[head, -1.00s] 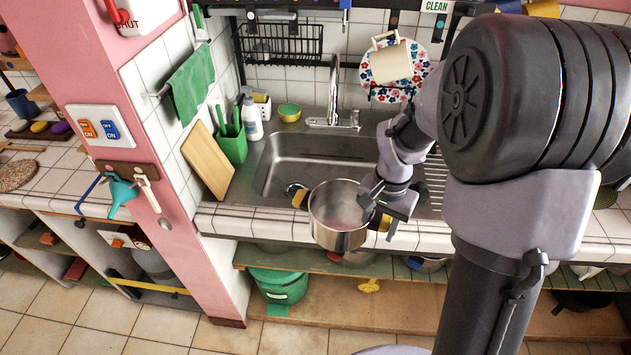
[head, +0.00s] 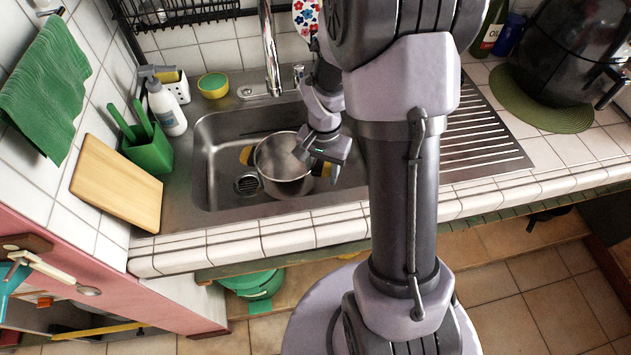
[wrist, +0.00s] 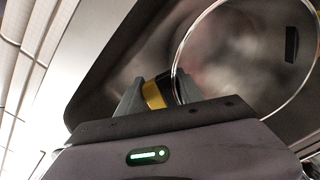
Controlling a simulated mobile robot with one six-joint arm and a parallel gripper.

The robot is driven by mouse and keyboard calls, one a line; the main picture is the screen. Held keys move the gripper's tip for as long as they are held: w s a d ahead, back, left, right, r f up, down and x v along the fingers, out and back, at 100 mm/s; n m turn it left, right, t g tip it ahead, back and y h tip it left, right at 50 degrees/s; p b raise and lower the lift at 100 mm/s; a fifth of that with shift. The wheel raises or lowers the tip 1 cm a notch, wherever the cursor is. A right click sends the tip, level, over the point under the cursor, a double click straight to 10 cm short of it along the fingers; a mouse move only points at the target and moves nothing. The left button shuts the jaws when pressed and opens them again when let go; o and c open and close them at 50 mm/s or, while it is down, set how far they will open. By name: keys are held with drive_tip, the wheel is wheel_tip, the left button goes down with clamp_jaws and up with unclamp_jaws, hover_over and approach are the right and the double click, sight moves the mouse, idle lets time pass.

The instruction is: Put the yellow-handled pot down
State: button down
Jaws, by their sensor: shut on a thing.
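The steel pot with yellow handles (head: 281,168) is in the head view, inside or just over the sink basin (head: 212,165), at its middle. I cannot tell whether its base touches the basin floor. My gripper (head: 322,158) is at the pot's right side and shut on its right handle. In the wrist view the yellow and black handle (wrist: 156,92) sits between my gripper's fingers (wrist: 165,95), and the pot's bright rim (wrist: 183,48) curves beyond it. The pot looks empty and roughly upright.

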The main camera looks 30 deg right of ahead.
wheel_tip(320, 180, down, 4)
drive_tip(key=shift+r+b, duration=0.2)
drive_tip(key=shift+b, duration=0.35)
drive_tip(key=shift+w+f, duration=0.1)
drive_tip(key=shift+f, duration=0.1)
drive_tip(key=c, duration=0.8)
unclamp_jaws()
drive_tip(key=shift+o, duration=0.2)
